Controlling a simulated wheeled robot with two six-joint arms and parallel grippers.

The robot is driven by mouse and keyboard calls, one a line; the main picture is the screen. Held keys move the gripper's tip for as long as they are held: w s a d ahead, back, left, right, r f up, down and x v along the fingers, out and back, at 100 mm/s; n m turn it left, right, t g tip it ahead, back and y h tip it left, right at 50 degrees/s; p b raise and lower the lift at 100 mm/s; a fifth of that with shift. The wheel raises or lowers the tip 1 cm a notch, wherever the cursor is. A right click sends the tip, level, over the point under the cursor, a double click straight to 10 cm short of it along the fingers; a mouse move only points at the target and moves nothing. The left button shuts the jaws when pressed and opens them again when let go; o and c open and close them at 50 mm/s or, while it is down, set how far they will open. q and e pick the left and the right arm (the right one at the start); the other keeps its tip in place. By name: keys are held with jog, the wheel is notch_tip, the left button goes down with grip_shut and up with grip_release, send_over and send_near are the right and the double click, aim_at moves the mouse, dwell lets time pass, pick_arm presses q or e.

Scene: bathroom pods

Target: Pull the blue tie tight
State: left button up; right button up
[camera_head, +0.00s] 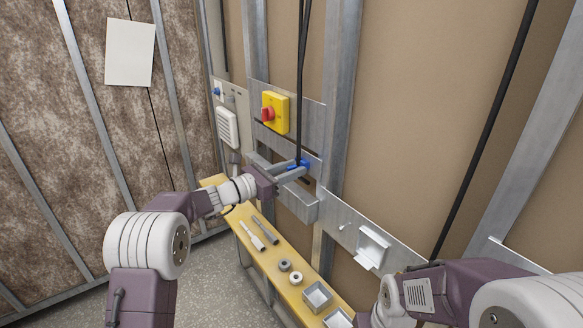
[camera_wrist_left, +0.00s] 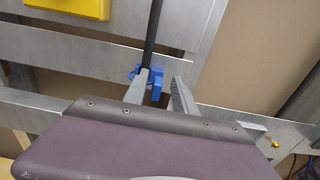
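The blue tie (camera_head: 304,163) is around the black cables (camera_head: 301,90) low on the metal wall plate. In the left wrist view the blue tie (camera_wrist_left: 156,88) sits at the cable's lower end, with a small loop on its left and a blocky part on its right. My left gripper (camera_head: 290,173) reaches the tie from the left. Its fingers (camera_wrist_left: 160,92) are apart, with the tie showing between and just beyond their tips. I cannot tell whether a finger touches it. My right arm shows at lower right, but its fingertips are not visible.
A yellow box with a red knob (camera_head: 274,113) is above the tie. A metal box (camera_head: 298,204) is below it. A yellow bench (camera_head: 265,262) holds tools, rings and small trays. An open white box (camera_head: 372,247) is on the wall at right.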

pick_arm(q)
jog(key=shift+w+f, duration=0.2)
jog(key=shift+w, duration=0.05)
jog(key=shift+c, duration=1)
jog(key=shift+w, duration=0.1)
grip_shut()
jog(key=shift+r, duration=0.2)
